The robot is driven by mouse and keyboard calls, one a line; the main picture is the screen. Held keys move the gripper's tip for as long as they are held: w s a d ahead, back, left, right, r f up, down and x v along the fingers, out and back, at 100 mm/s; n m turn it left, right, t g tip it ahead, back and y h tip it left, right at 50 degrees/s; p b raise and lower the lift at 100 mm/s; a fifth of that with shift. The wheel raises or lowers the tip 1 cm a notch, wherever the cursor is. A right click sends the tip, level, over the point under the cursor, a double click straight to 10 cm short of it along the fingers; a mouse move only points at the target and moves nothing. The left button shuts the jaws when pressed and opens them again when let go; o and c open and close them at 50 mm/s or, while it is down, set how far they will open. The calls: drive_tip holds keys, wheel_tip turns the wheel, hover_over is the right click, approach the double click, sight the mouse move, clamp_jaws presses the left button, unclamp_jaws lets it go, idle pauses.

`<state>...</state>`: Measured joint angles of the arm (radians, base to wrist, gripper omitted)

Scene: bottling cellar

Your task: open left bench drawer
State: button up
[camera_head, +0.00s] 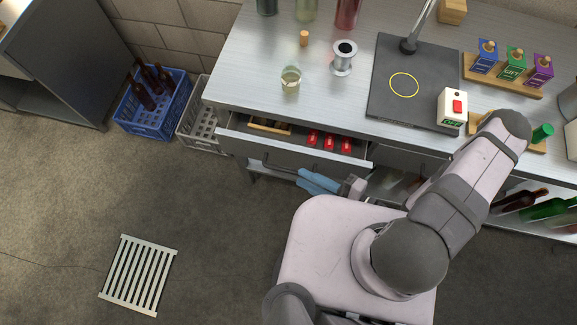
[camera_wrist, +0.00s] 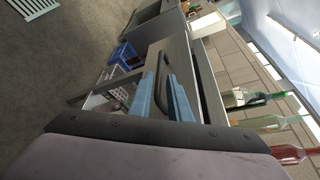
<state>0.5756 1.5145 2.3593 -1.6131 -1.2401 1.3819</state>
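The left bench drawer (camera_head: 289,149) stands pulled out under the bench top in the head view, with its contents showing. Its dark bar handle (camera_head: 276,168) is on the front face, partly covered by my gripper. My gripper (camera_head: 301,176) has light blue fingers and is at that handle. In the wrist view the dark handle (camera_wrist: 158,94) runs between my two fingers (camera_wrist: 162,76), one on each side. A gap shows between the fingertips, so the gripper looks open around the handle; contact is not clear.
The drawer holds red-topped items (camera_head: 329,142) and a wooden piece (camera_head: 270,126). A blue crate (camera_head: 127,119) with bottles and a grey crate (camera_head: 187,133) stand left of the bench. A glass (camera_head: 290,79) and spool (camera_head: 343,58) are on the bench top. Open floor lies left.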

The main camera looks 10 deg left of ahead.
sight(288, 170)
drive_tip(key=shift+p+x, duration=0.9)
drive_tip(key=shift+x, duration=2.35)
clamp_jaws()
